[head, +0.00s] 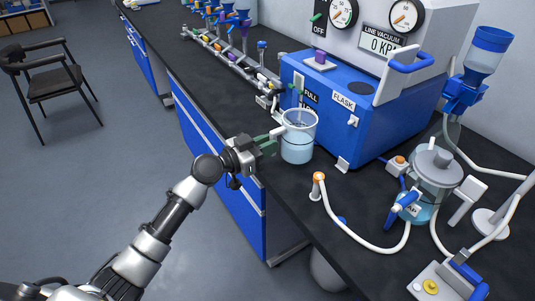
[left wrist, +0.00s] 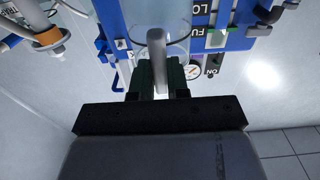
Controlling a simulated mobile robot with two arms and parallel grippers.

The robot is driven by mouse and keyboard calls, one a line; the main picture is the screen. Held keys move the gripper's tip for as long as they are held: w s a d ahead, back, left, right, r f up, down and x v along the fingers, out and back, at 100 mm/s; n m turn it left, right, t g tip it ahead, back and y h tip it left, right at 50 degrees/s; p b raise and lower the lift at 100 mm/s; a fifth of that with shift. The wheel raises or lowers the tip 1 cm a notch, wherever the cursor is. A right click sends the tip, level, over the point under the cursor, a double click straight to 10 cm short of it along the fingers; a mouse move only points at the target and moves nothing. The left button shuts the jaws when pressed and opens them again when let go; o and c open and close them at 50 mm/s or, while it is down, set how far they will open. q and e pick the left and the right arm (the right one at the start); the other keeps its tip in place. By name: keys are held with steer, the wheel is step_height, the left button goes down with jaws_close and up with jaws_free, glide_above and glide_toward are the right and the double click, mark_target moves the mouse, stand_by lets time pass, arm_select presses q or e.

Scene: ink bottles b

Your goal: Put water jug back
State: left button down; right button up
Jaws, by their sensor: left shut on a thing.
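The water jug (head: 298,145) is a clear beaker-like vessel with pale blue water and a white rim. It is upright at the front edge of the black bench, before the blue vacuum unit; I cannot tell whether its base touches the bench top. My left gripper (head: 276,134) comes in from the left, shut on the jug's handle. My right gripper is not in view.
The blue vacuum unit (head: 385,125) with gauges stands just behind the jug. A rack with coloured valves (head: 225,50) runs behind left. Bare bench (head: 195,70) shows at left.

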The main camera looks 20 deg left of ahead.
arm_select(q)
step_height(320, 180, down, 2)
steer(key=shift+f, duration=0.2)
steer(key=c, duration=1.1)
jaws_free()
steer(key=shift+c, duration=0.2)
steer(key=shift+o, duration=0.2)
steer(key=shift+s, duration=0.1)
steer(key=b+v, duration=0.3)
steer(key=v, duration=0.9)
steer(key=shift+b, duration=0.4)
